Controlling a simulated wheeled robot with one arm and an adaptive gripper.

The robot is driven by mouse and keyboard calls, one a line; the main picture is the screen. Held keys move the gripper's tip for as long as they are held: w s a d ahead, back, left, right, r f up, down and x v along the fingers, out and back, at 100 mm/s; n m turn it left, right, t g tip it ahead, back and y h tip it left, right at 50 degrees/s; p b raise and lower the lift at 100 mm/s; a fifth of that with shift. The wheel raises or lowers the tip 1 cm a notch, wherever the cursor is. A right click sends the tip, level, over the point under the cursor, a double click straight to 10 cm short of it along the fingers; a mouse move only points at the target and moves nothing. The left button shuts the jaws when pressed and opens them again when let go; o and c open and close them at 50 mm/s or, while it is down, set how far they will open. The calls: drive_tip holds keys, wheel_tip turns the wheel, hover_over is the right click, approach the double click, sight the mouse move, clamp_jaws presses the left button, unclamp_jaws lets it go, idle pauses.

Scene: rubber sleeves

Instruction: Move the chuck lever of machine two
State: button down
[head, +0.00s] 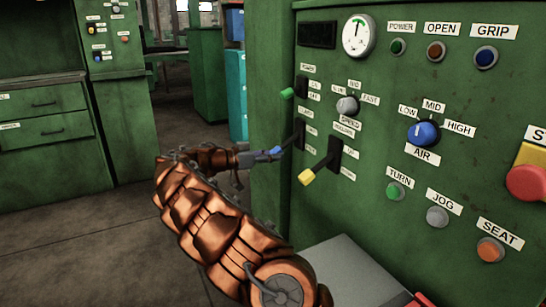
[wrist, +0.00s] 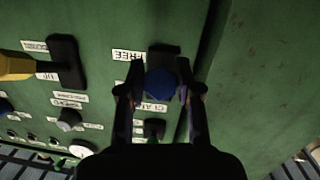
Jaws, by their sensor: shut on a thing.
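The chuck lever, with a dark shaft and a blue knob (head: 276,151), sticks out from the left part of the green machine panel. My gripper (head: 262,156) reaches it from the left, at the end of my copper-coloured arm. In the wrist view the blue knob (wrist: 161,82) sits between the two dark fingers of my gripper (wrist: 160,88), which are shut on it. An upside-down FREE label (wrist: 128,56) and a partly hidden label that seems to read CLAMP (wrist: 152,107) flank its slot.
A yellow-tipped lever (head: 307,177) stands close to the right, and a green-tipped lever (head: 287,93) is just above. Knobs, buttons and a gauge (head: 358,36) fill the panel. A grey ledge (head: 345,268) is below. Open floor (head: 80,230) lies left.

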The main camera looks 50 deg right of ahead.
drive_tip(key=shift+s+f, duration=0.1)
drive_tip(key=shift+f, duration=0.1)
drive_tip(key=c, duration=0.8)
unclamp_jaws()
drive_tip(key=shift+o, duration=0.2)
drive_tip(key=shift+r, duration=0.1)
drive_tip(key=shift+w+a, duration=0.3)
drive_tip(key=v, duration=1.1)
drive_tip(key=shift+r, duration=0.1)
